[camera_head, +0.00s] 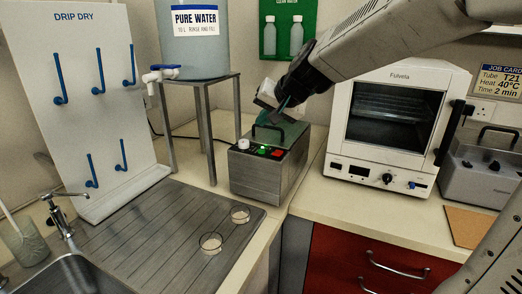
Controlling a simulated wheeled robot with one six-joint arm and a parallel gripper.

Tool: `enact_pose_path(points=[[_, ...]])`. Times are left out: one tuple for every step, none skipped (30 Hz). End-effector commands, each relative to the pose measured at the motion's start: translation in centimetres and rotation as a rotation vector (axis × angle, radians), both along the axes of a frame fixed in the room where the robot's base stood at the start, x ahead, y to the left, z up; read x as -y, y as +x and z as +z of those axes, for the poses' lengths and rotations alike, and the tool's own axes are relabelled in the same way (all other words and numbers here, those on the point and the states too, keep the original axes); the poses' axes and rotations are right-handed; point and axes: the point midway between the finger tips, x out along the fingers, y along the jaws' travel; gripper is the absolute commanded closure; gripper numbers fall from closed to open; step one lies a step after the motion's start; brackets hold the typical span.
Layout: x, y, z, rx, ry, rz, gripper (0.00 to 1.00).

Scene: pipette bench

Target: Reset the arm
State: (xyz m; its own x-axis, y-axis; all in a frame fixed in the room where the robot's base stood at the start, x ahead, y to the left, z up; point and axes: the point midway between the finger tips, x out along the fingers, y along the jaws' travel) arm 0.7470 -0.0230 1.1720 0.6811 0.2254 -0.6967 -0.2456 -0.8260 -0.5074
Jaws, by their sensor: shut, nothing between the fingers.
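My arm reaches in from the upper right. My gripper (281,104) is shut and empty, pointing down and left just above the metal bench device with a black handle (268,146). Its fingertips are small and dark here, and I cannot tell whether they touch the device's lid. The device has a white knob, a green light and a red switch on its front top.
A white oven (386,125) stands close to the right of my gripper. A water tank (194,45) on a metal stand (207,92) is to the left. Two small glass dishes (210,243) sit on the draining board (150,230). A drip-dry rack (92,95) stands behind.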

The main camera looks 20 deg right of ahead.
Motion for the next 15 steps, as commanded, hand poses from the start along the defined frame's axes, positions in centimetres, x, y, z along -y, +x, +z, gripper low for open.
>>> enact_pose_path(points=[[0.0, 0.0, 0.0, 0.000, 0.000, 0.000, 1.00], [0.0, 0.0, 0.0, 0.000, 0.000, 0.000, 1.00], [0.0, 0.0, 0.0, 0.000, 0.000, 0.000, 1.00], [0.0, 0.0, 0.0, 0.000, 0.000, 0.000, 1.00], [0.0, 0.0, 0.0, 0.000, 0.000, 0.000, 1.00], [0.0, 0.0, 0.0, 0.000, 0.001, -0.001, 1.00], [0.0, 0.0, 0.0, -0.003, 0.003, -0.001, 1.00], [-0.1, -0.1, -0.1, -0.009, 0.006, 0.003, 1.00], [-0.3, -0.4, -0.3, -0.025, 0.008, 0.013, 1.00], [-0.4, -0.8, -0.8, -0.046, 0.006, 0.025, 1.00], [-0.6, -1.4, -1.4, -0.075, 0.003, 0.042, 1.00], [-0.9, -2.6, -2.4, -0.118, -0.005, 0.068, 1.00], [-1.0, -3.8, -3.1, -0.155, -0.015, 0.092, 1.00], [-1.2, -5.2, -3.7, -0.193, -0.028, 0.119, 1.00], [-1.5, -7.5, -4.4, -0.246, -0.049, 0.158, 1.00]])
